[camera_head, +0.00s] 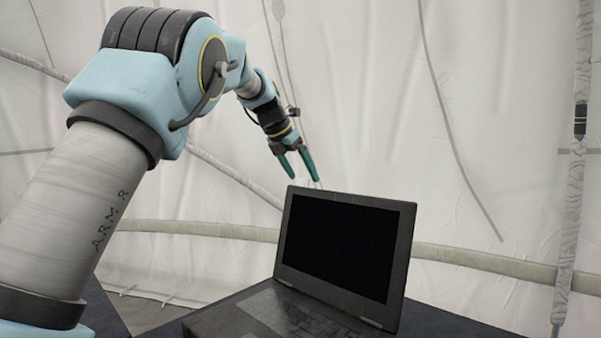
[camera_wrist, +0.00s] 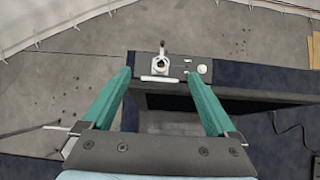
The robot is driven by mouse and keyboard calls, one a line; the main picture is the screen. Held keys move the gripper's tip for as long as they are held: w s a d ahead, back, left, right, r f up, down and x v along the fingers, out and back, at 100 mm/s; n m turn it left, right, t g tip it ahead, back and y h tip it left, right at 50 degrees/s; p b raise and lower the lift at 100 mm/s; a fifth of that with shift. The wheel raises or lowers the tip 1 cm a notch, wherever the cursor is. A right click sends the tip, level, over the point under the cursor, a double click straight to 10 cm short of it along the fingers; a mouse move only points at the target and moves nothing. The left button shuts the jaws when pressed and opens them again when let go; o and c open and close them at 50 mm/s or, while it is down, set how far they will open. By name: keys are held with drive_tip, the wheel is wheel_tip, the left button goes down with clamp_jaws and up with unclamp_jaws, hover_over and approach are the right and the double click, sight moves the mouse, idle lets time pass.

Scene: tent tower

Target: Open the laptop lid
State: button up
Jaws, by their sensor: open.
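The laptop (camera_head: 330,262) stands open on a dark surface. Its lid (camera_head: 342,245) is raised close to upright with a black screen facing the head camera. Part of the keyboard base (camera_head: 285,315) shows at the bottom of that view. My gripper (camera_head: 305,178) is just above the lid's top left corner in the picture; its depth relative to the lid is hard to judge. Its teal fingers point down, apart, with nothing seen between them. In the wrist view, my gripper (camera_wrist: 159,74) is also open.
The dark tabletop (camera_head: 440,322) extends right of the laptop. Pale tent fabric (camera_head: 370,100) and a padded tube (camera_head: 480,262) are behind it. In the wrist view, a panel with small white items (camera_wrist: 160,66) appears beyond the fingers, and a cable (camera_wrist: 290,128) lies at right.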

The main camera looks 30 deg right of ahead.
drive_tip(key=b+v, duration=0.3)
drive_tip(key=v, duration=0.7)
drive_tip(key=shift+a+r, duration=0.2)
drive_tip(key=shift+r, duration=0.1)
drive_tip(key=shift+s+a, duration=0.1)
